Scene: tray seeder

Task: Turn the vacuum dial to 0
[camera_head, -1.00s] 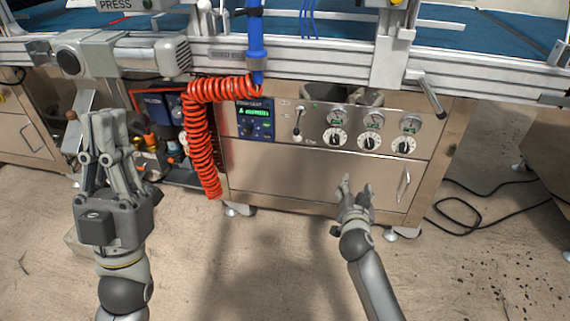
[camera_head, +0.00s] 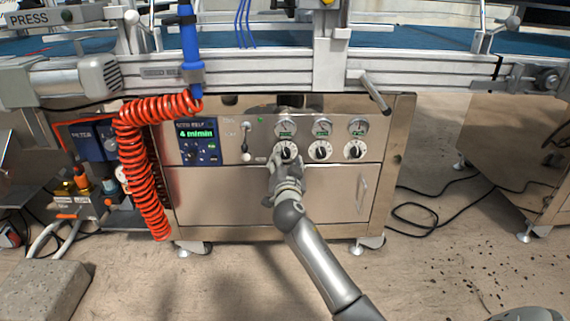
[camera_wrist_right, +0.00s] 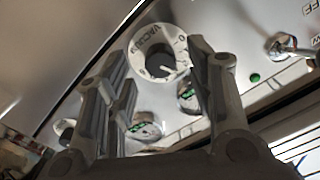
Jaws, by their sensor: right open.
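The vacuum dial (camera_head: 286,152) is the leftmost of three white dials with black knobs on the steel panel. In the right wrist view the dial (camera_wrist_right: 159,54) shows its VACUUM lettering and a 0 on the white ring. The knob's exact setting is too small to read. My right gripper (camera_head: 284,165) is just in front of this dial, slightly below it in the head view. In the right wrist view the open gripper (camera_wrist_right: 156,62) has one finger on each side of the dial. I cannot tell whether the fingers touch it. My left gripper is out of view.
Two more dials (camera_head: 320,151) (camera_head: 355,150) sit to the right, with gauges (camera_head: 322,128) above. A toggle switch (camera_head: 246,139) and a blue display (camera_head: 198,141) are to the left. A red coiled hose (camera_head: 146,180) hangs further left. A door handle (camera_head: 364,193) sticks out below.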

